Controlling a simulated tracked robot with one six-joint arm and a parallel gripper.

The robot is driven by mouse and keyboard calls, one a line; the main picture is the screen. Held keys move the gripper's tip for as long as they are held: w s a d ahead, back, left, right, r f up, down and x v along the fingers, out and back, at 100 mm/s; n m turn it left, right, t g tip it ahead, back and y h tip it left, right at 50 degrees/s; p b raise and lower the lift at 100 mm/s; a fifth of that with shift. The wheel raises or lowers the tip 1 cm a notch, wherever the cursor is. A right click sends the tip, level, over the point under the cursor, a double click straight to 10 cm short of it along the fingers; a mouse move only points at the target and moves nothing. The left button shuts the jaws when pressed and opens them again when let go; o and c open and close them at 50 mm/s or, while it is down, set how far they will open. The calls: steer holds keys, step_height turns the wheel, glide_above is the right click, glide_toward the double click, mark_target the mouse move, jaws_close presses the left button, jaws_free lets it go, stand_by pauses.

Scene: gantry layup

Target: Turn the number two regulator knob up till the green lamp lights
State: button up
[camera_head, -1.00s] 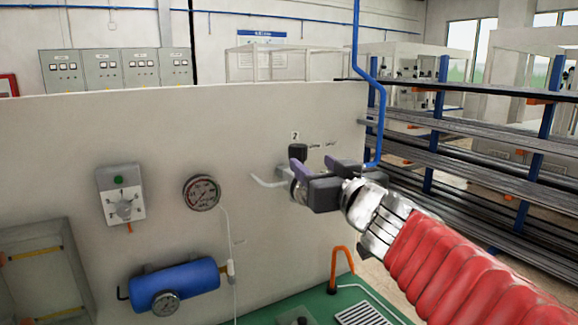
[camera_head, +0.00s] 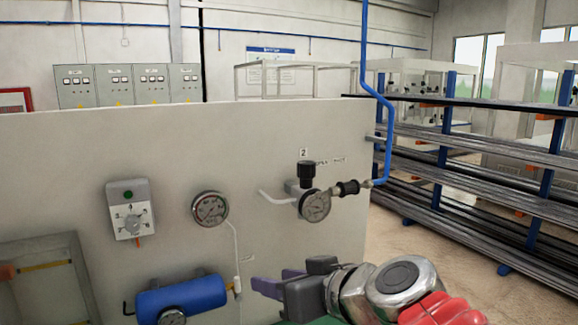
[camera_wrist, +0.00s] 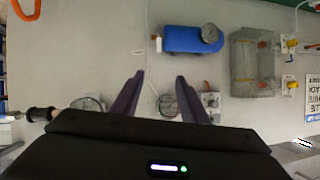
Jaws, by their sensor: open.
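The number two regulator's black knob (camera_head: 306,174) stands upright under a "2" label on the pale panel, above its round gauge (camera_head: 316,206). The green lamp (camera_head: 128,194) is on a small box with a dial at left; I cannot tell whether it is lit. My gripper (camera_head: 270,280) is open and empty, below the regulator and apart from it. In the wrist view its two purple fingers (camera_wrist: 159,78) are spread. The regulator gauge (camera_wrist: 88,103) shows there partly hidden by my gripper, and the knob is hidden.
A second gauge (camera_head: 210,208) and a blue cylinder (camera_head: 182,296) are on the panel. A blue pipe (camera_head: 388,130) and black inline fitting (camera_head: 348,188) lie right of the regulator. Racks of long bars (camera_head: 470,180) stand at right. The panel front between gauges is mostly clear.

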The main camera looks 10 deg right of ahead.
steer(key=s+d+f+m+g+h, duration=0.2)
steer(key=s+d+f+g+h, duration=0.1)
steer(key=s+f, duration=0.3)
steer(key=s+d+f+m+g+h, duration=0.1)
steer(key=s+d+f+g+h, duration=0.1)
steer(key=s+d+f, duration=0.4)
step_height(320, 180, down, 3)
steer(key=shift+s+f+m+g+h, duration=0.1)
steer(key=shift+s+m+g+h, duration=0.3)
steer(key=shift+s+h, duration=0.35)
steer(key=shift+c, duration=1.1)
steer(key=shift+a, duration=0.1)
